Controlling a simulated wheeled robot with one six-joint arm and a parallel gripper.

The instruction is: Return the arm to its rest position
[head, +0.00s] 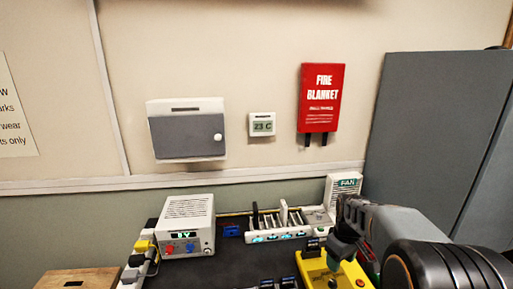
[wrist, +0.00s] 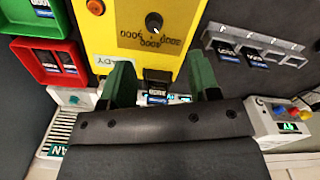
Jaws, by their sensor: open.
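My gripper (head: 338,250) is at the lower right in the head view, extended over the work table near a yellow box (head: 318,270). In the wrist view my gripper (wrist: 160,62) shows two green fingers spread wide apart. The yellow box (wrist: 130,42), with a dark knob and an orange button, lies just beyond the fingers. A small dark piece (wrist: 158,77) at the box's edge shows between the fingers, and neither finger visibly touches it. The gripper looks empty. My arm partly hides the table's right side in the head view.
A white slotted rack (head: 275,237) and a fan unit (head: 343,187) stand at the table's back. A power supply (head: 187,225) stands left. Red (wrist: 22,60) and green (wrist: 65,14) trays and a grey rack (wrist: 252,42) flank the yellow box. A grey cabinet (head: 425,130) stands right.

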